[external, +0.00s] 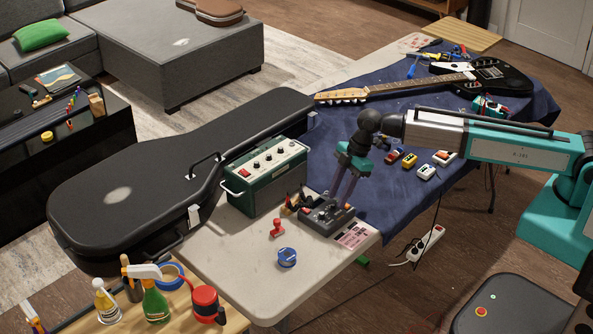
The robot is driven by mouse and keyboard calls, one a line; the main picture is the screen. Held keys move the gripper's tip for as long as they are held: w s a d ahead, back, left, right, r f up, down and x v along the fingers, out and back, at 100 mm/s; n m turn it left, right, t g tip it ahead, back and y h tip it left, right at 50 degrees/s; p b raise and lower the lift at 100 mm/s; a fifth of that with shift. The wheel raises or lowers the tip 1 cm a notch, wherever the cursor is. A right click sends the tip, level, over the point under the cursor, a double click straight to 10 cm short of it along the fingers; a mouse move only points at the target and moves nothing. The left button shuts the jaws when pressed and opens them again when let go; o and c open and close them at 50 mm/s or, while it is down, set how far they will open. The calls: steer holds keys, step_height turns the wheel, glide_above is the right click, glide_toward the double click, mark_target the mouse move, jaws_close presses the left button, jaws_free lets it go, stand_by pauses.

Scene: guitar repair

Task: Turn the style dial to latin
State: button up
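A dark grey box with controls on top (318,218) sits on the light table near its right corner. The style dial and its labels are too small or too covered to make out. My gripper (341,203) points down over this box, with its tips at or just above the box's top right part. The fingers hide that part. Whether they touch or enclose a dial cannot be told. A green amplifier (262,187) with a row of knobs stands just behind and left of the box.
A black guitar case (150,170) lies left of the amplifier. A red object (277,228) and a blue roll (287,257) are in front of the box. A pink-and-white card (354,236) lies beside it. Small pedals (426,172) and an electric guitar (480,78) rest on the blue cloth.

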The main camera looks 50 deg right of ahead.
steer(key=shift+x, duration=0.8)
jaws_close()
steer(key=shift+s+m, duration=0.15)
steer(key=shift+m, duration=0.25)
steer(key=shift+s+m+t, duration=0.1)
steer(key=shift+m+t, duration=0.3)
steer(key=shift+m, duration=0.4)
steer(key=m+t+h, duration=0.1)
steer(key=m, duration=0.2)
steer(key=shift+s+a+b, duration=0.15)
steer(key=shift+b, duration=0.25)
steer(key=shift+s+a+m+t+h+b, duration=0.1)
steer(key=shift+m+t+h, duration=0.2)
steer(key=shift+m, duration=0.75)
steer(key=shift+w+a+m+t+h+b, duration=0.15)
steer(key=shift+m+h, duration=0.3)
steer(key=shift+m, duration=0.65)
steer(key=shift+s+a+m+t+h+b, duration=0.15)
steer(key=shift+m+t+h, duration=0.15)
steer(key=shift+m, duration=0.75)
